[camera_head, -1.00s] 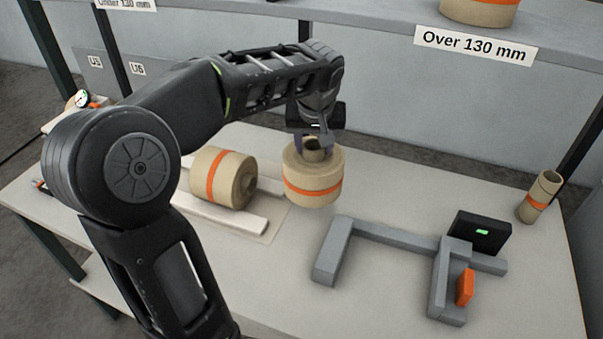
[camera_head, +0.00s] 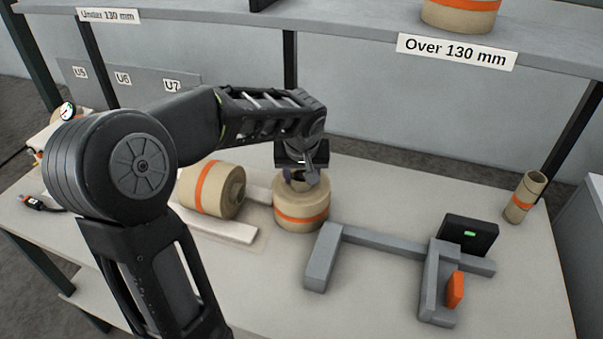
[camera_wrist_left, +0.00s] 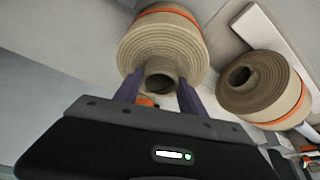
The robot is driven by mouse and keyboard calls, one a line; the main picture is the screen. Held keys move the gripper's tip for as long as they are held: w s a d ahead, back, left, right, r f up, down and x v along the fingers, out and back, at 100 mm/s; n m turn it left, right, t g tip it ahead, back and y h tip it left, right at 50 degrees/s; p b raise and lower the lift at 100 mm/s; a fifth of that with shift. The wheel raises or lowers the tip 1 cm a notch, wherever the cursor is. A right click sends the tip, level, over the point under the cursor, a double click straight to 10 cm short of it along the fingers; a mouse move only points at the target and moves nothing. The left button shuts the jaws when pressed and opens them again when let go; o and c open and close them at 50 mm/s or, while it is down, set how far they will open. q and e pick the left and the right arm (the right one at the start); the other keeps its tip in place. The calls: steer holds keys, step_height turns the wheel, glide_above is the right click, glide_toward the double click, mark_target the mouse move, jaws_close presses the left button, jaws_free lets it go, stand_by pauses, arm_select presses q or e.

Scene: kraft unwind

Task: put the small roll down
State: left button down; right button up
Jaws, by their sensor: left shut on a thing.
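The small roll (camera_head: 301,212), tan kraft paper with an orange band, is upright under my left gripper (camera_head: 302,178), with its axis vertical. In the left wrist view the roll (camera_wrist_left: 150,38) has a core tube sticking out, and the fingers of my left gripper (camera_wrist_left: 160,88) are shut on this core from both sides. The roll's underside is at or very near the table top; I cannot tell if it touches. My right gripper is not in view.
Another banded roll (camera_head: 211,190) lies on its side on pale rails (camera_head: 225,228) to the left. A grey angled fixture (camera_head: 385,240) with an orange block (camera_head: 455,290) stands to the right. A slim tube (camera_head: 524,197) stands at the far right. The shelf (camera_head: 350,28) is behind.

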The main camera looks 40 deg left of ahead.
arm_select(q)
steer(key=shift+r, duration=0.1)
steer(key=c, duration=0.7)
jaws_free()
steer(key=b+v, duration=0.1)
steer(key=v, duration=1.1)
steer(key=shift+s, duration=0.1)
steer(key=shift+o, duration=0.5)
